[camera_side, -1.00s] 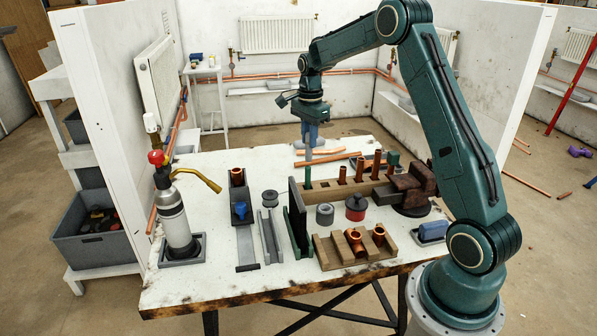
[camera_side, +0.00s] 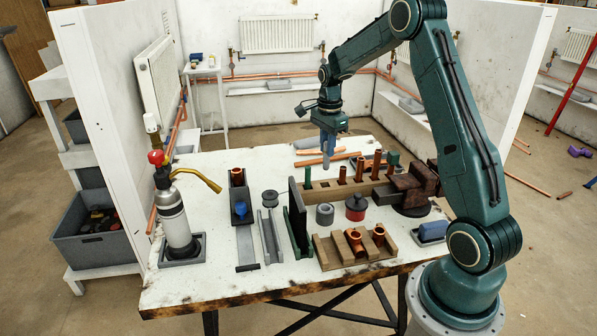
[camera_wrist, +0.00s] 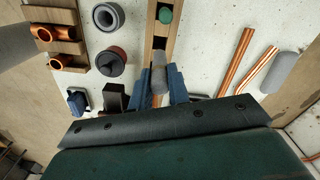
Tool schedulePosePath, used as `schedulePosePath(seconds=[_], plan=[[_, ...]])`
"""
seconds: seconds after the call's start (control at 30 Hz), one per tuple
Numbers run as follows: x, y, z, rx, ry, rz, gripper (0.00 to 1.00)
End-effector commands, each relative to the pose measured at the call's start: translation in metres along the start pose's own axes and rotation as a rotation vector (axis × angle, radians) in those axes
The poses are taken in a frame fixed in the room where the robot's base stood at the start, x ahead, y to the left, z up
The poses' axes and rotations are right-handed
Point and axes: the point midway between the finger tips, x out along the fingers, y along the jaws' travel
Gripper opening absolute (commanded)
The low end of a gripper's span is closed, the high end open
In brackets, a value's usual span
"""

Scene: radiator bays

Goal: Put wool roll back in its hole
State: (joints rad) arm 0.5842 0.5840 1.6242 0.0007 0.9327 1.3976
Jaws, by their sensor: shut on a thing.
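The wool roll (camera_side: 326,160), a slim grey stick, hangs upright from my gripper (camera_side: 328,143). In the wrist view my gripper's blue fingers (camera_wrist: 159,90) are shut on both sides of the wool roll (camera_wrist: 159,76). The long wooden holder (camera_side: 330,193) runs across the table below and holds a green stick (camera_side: 308,177) and several upright copper pieces (camera_side: 359,169). The roll is over or just behind the holder, near its left end; its exact height is unclear. A dark opening (camera_wrist: 160,44) shows in the holder beside the roll.
A dark upright plate (camera_side: 293,205) stands left of the holder, and a brown vice (camera_side: 412,185) stands at its right. A grey ring (camera_side: 325,213), a red tin (camera_side: 355,207) and a wooden cradle (camera_side: 325,252) lie in front. Loose copper pipes (camera_side: 330,158) lie behind.

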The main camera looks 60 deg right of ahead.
Motion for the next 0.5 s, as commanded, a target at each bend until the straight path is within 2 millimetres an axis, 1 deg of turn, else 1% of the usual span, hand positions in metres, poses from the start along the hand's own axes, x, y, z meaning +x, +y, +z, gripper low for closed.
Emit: schedulePosePath(seconds=[0.5], plan=[[0.036, 0.001, 0.000, -0.001, 0.000, 0.003, 0.00]])
